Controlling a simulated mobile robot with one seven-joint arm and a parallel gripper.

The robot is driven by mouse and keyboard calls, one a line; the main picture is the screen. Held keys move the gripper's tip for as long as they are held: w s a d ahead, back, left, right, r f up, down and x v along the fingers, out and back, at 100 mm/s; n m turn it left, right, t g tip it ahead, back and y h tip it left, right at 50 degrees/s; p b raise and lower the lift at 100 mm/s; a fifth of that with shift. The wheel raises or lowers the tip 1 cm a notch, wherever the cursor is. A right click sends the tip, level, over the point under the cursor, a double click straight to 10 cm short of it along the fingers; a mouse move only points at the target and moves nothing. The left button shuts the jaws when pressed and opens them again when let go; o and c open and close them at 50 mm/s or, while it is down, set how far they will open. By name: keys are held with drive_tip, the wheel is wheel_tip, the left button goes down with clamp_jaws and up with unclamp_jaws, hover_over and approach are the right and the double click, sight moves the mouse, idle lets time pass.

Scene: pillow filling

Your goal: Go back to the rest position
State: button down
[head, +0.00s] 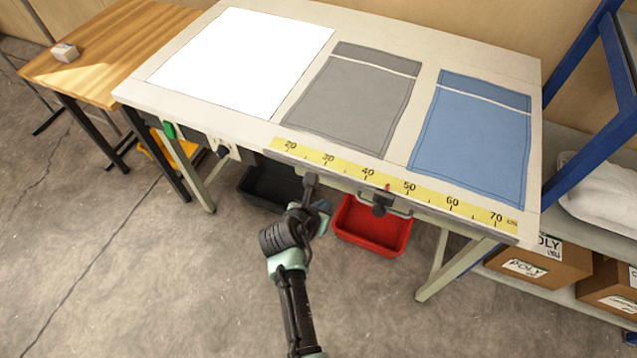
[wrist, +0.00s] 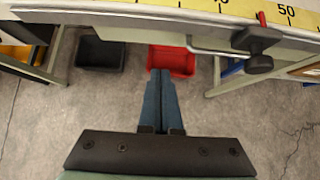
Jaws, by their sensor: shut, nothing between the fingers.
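My gripper (wrist: 161,72) shows in the wrist view with its two blue-grey fingers together and nothing between them. In the head view my gripper (head: 311,180) is at the front edge of the white worktable (head: 500,60), just below the yellow measuring tape (head: 390,184). It looks close to the edge, but I cannot tell whether it touches.
A grey pocket panel (head: 350,105), a blue one (head: 470,140) and a white sheet (head: 240,60) lie on the table. A red bin (head: 374,226) and a black bin (head: 268,190) are below. A clamp (head: 381,203) juts from the edge. A blue-framed shelf (head: 590,150) stands right.

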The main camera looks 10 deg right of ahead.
drive_tip(key=w+a+r+m+t+y, duration=0.1)
drive_tip(key=w+r+m+t, duration=0.3)
drive_tip(key=r, duration=0.9)
drive_tip(key=w+a+r+m+t, duration=0.15)
drive_tip(key=r+m, duration=0.45)
drive_tip(key=r, duration=0.6)
drive_tip(key=w+a+r+m+t+y, duration=0.15)
drive_tip(key=r+m+t, duration=0.3)
drive_tip(key=r, duration=0.85)
drive_tip(key=s+a+r+m+t, duration=0.1)
drive_tip(key=s+r+m+t, duration=0.2)
drive_tip(key=r, duration=0.6)
drive_tip(key=s+a+r+m+t, duration=0.1)
drive_tip(key=s+r+m, duration=0.3)
drive_tip(key=r, duration=0.5)
drive_tip(key=s+r+m+t+y, duration=0.2)
drive_tip(key=s+r+m+t, duration=0.3)
drive_tip(key=s+r, duration=0.8)
drive_tip(key=r+m, duration=0.2)
drive_tip(key=m, duration=0.1)
drive_tip(key=shift+s+a+t+p, duration=0.15)
drive_tip(key=shift+a+t+p, duration=0.15)
drive_tip(key=shift+t+p, duration=0.1)
drive_tip(key=shift+f, duration=0.1)
